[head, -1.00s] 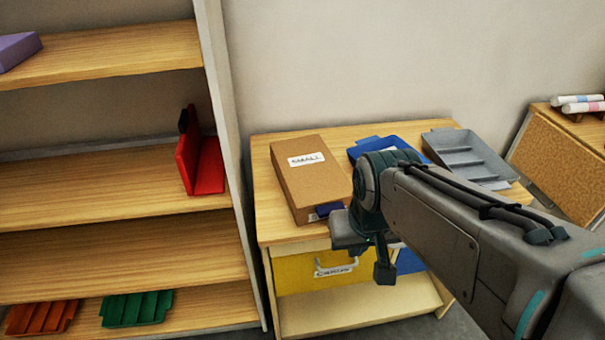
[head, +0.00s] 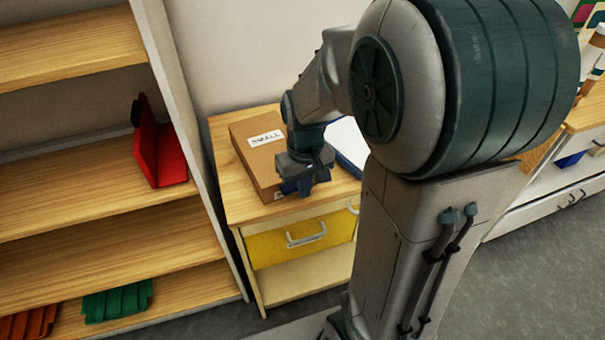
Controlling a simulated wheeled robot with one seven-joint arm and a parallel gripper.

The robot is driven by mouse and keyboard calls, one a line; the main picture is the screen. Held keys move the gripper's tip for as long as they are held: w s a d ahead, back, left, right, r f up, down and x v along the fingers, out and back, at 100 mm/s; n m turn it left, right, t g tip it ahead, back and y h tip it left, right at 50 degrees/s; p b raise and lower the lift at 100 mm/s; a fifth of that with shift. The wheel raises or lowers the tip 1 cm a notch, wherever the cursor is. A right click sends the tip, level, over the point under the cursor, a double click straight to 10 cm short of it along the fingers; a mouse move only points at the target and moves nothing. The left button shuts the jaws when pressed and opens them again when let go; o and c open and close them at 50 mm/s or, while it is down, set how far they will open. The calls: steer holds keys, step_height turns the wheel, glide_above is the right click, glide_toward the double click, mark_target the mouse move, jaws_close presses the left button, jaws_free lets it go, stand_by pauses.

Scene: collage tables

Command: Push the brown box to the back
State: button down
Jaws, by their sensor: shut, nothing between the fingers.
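The brown box (head: 246,161) lies flat on the left part of the small wooden table (head: 243,211), with a white label reading "SMALL" on its top. My gripper (head: 306,187) is shut and empty. It is at the front right of the box and covers part of its right side. Whether it touches the box I cannot tell. A small dark blue piece (head: 289,187) shows between the gripper and the box's front corner; what it belongs to is unclear.
A blue tray (head: 347,146) lies right of the box, mostly hidden by my arm. A tall shelf (head: 175,110) stands close on the left, holding a red bookend-like piece (head: 160,150) and green (head: 118,301) and orange trays. Bare tabletop shows in front of the box. A yellow drawer (head: 300,238) is below.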

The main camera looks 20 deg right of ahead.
mark_target(297, 190)
steer(key=shift+w+a+f+p, duration=0.1)
steer(key=shift+w+f+p, duration=0.1)
steer(key=shift+w+f, duration=0.6)
steer(key=shift+w+a+f+p, duration=0.1)
steer(key=shift+w+f+p, duration=0.1)
steer(key=shift+w+f, duration=0.6)
steer(key=shift+w+f+p, duration=0.2)
steer(key=shift+w+f, duration=0.2)
steer(key=shift+f, duration=0.8)
